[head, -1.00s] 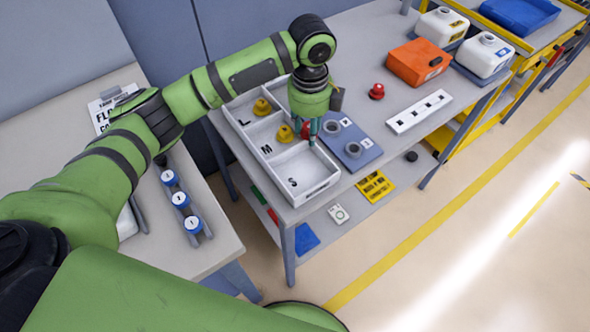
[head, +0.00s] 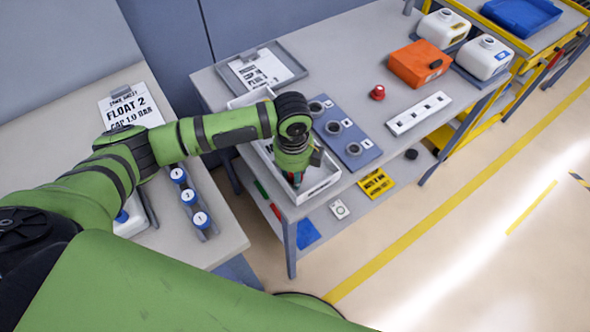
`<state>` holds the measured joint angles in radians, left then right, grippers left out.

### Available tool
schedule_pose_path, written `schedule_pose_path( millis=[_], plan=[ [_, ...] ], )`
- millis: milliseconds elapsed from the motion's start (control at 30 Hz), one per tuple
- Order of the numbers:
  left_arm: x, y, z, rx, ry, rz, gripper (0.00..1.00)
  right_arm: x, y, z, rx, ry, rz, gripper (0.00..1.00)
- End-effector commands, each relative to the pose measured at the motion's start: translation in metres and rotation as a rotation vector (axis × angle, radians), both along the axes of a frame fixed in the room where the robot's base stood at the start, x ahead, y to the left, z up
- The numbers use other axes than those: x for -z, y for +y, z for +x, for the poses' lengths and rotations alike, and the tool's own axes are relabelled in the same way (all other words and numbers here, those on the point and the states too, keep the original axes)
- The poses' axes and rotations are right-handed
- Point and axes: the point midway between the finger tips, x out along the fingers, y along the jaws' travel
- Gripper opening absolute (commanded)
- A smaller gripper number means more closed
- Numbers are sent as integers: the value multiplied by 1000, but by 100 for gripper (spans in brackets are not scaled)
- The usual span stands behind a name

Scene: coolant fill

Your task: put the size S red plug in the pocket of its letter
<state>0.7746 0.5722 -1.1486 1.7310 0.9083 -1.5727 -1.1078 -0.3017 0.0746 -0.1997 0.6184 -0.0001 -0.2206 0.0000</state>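The white pocket tray (head: 322,187) stands at the near edge of the table, largely covered by my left arm. My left gripper (head: 295,183) points down into its near pocket, the one that bore the letter S a second ago; that letter is now hidden. The fingertips are small and mostly covered by the wrist, so I cannot tell whether they are open or shut, or whether a red plug is between them. Another red plug (head: 377,92) stands on the table to the right; its size cannot be read. My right gripper is out of view.
A blue-grey plate (head: 362,155) with several grey ports lies right of the tray. Beyond are a white strip (head: 418,113), an orange box (head: 419,63) and white jugs (head: 483,56). A grey tray with a sheet (head: 262,68) lies at the back left.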

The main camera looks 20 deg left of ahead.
Motion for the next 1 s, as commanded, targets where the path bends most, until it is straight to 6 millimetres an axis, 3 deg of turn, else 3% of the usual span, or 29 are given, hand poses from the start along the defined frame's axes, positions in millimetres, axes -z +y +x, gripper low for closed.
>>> schedule_pose_path(
  millis=[167, 200, 633, 767, 1000],
  plan=[
    [3, 0, 0, 0, 1, -1, 22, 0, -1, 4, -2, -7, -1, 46],
    [2, 0, 0, 0, 0, -1, 46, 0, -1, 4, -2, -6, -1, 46],
    [-5, 0, 1, 0, -3, -2, 46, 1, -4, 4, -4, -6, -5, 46],
    [-26, 0, 1, 2, -7, -3, 46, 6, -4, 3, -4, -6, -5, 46],
    [-78, 1, 0, 0, -7, -3, 46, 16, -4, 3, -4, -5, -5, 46]
  ],
)
